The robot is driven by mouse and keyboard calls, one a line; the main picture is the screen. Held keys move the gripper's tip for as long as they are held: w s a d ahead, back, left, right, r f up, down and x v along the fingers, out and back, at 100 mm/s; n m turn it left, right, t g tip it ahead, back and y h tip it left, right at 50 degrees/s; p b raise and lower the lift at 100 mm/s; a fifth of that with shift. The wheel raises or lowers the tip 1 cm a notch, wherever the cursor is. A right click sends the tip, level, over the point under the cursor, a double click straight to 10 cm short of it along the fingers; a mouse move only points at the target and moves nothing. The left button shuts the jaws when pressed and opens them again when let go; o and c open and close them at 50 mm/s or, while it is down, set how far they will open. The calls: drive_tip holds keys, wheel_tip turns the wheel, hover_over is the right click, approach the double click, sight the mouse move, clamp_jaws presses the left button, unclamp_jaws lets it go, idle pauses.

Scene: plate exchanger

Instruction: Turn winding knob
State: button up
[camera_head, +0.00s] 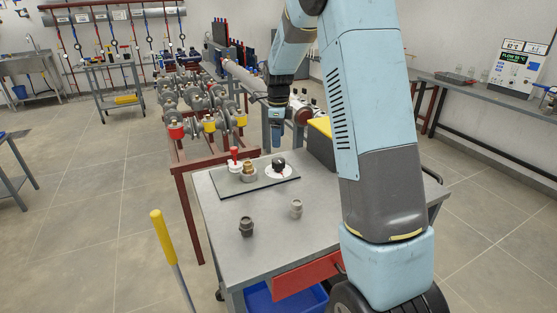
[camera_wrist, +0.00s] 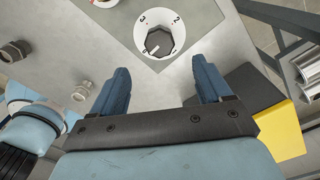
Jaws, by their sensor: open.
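The winding knob (camera_wrist: 159,42) is a black faceted knob on a white round dial with the numbers 1, 2 and 3, at the top middle of the wrist view. In the head view the knob (camera_head: 279,163) sits at the right part of a dark plate on the grey table. My gripper (camera_wrist: 163,80) is open and empty, its two blue fingers apart and pointing toward the dial. In the head view my gripper (camera_head: 276,138) hangs above the knob, pointing down, not touching it.
The dark plate (camera_head: 262,187) also holds a red-handled valve (camera_head: 234,156) and a brass fitting (camera_head: 248,169). Two loose fittings stand on the table's front, one dark (camera_head: 246,226) and one lighter (camera_head: 296,208). A black and yellow box (camera_head: 321,145) is at the table's back right.

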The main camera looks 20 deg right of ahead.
sight(278, 160)
wheel_tip(278, 160, down, 10)
idle(0.4)
drive_tip(key=c, duration=1)
drive_tip(key=shift+c, duration=0.2)
